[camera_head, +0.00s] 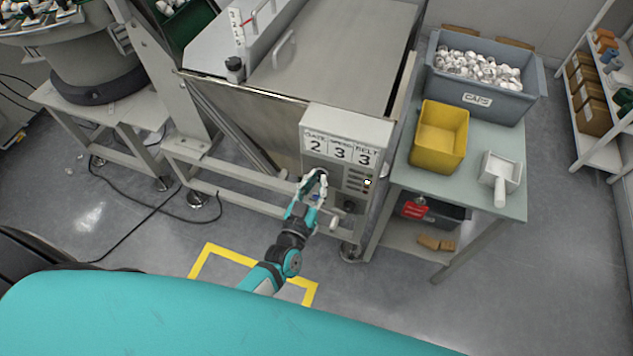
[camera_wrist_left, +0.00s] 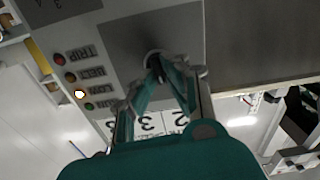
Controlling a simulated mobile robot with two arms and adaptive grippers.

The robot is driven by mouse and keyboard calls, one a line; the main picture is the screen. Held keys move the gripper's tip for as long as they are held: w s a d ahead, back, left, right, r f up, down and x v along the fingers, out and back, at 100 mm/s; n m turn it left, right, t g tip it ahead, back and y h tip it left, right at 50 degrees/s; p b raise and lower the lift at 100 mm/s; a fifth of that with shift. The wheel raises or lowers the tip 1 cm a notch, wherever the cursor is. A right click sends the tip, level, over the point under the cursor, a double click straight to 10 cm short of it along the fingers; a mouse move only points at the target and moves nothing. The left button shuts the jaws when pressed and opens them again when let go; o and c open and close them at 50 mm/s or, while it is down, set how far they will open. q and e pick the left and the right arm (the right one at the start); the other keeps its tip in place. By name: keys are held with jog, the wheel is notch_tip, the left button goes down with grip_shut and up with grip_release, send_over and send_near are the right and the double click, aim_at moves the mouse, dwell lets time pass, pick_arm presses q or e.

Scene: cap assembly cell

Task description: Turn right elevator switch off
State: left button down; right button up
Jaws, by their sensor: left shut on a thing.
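The grey control panel (camera_head: 340,160) is on the front of the metal machine, with a plate reading GATE, SPEED, BELT above 2, 3, 3. My left gripper (camera_head: 318,180) is at the panel's left part, below the plate. In the left wrist view, the fingertips (camera_wrist_left: 158,66) are closed around a dark round switch knob (camera_wrist_left: 152,57) on the panel face. The fingers hide most of the knob, so its setting and label cannot be read. A second dark knob (camera_head: 349,206) sits lower right on the panel. My right gripper is not in view.
One indicator lamp (camera_wrist_left: 80,94) glows white in a column of labelled lamps; it also shows lit in the head view (camera_head: 367,182). A table (camera_head: 400,184) to the right holds a yellow bin (camera_head: 439,135) and a grey CAPS bin (camera_head: 500,107).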

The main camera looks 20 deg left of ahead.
pick_arm(q)
jog(key=n, duration=0.3)
jog(key=shift+a+b, duration=0.1)
jog(key=shift+b, duration=0.25)
jog(key=shift+a+n+b, duration=0.1)
jog(key=shift+n+b, duration=0.5)
jog(key=shift+n, duration=1.7)
jog(key=shift+w, duration=0.1)
jog(key=c, duration=1.4)
grip_release()
